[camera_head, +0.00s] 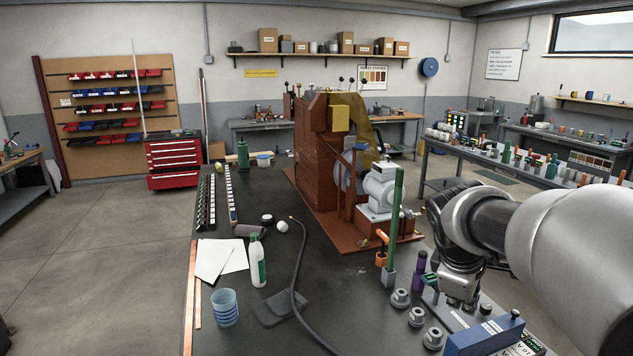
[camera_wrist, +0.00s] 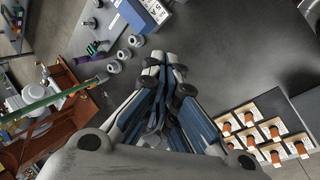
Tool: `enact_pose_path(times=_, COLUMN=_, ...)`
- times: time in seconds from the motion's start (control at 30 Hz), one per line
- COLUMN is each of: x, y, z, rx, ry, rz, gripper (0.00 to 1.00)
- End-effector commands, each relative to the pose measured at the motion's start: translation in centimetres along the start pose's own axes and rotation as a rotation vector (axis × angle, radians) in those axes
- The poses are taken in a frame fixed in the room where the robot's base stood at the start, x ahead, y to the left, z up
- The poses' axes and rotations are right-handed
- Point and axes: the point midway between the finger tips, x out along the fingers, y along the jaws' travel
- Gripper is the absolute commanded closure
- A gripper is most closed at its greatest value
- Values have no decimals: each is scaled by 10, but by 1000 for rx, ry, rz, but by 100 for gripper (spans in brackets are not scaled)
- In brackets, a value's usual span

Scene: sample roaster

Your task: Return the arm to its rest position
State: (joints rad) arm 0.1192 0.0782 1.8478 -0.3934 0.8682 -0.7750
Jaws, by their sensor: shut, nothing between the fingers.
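My gripper (camera_wrist: 164,64) is shut and empty in the wrist view, its two blue-and-grey fingers together above the dark bench top (camera_wrist: 215,55). My grey arm reaches in from the right edge of the head view and bends down over the bench's right side. In that view the fingers are hard to make out behind the wrist. No marked rest place for the arm shows in either view.
A white bottle (camera_head: 257,262), blue cup (camera_head: 225,308) and black hose (camera_head: 298,270) lie further left.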

Motion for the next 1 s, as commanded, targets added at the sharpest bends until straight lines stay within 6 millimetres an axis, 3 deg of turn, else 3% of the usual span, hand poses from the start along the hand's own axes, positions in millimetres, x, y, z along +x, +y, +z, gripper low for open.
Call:
enact_pose_path(times=0.03, x=-21, y=-22, z=6, rx=81, ry=29, rz=-9, gripper=100)
enact_pose_path(times=0.2, x=-66, y=-98, z=28, rx=372, ry=107, rz=-77, gripper=100)
enact_pose_path(times=0.4, x=-92, y=-189, z=53, rx=684, ry=176, rz=-183, gripper=100)
enact_pose_path(times=0.5, x=-96, y=-223, z=61, rx=799, ry=195, rz=-231, gripper=100)
enact_pose_path(times=0.7, x=-96, y=-256, z=68, rx=914, ry=209, rz=-284, gripper=100)
enact_pose_path(times=1.0, x=-96, y=-258, z=69, rx=920, ry=209, rz=-286, gripper=100)
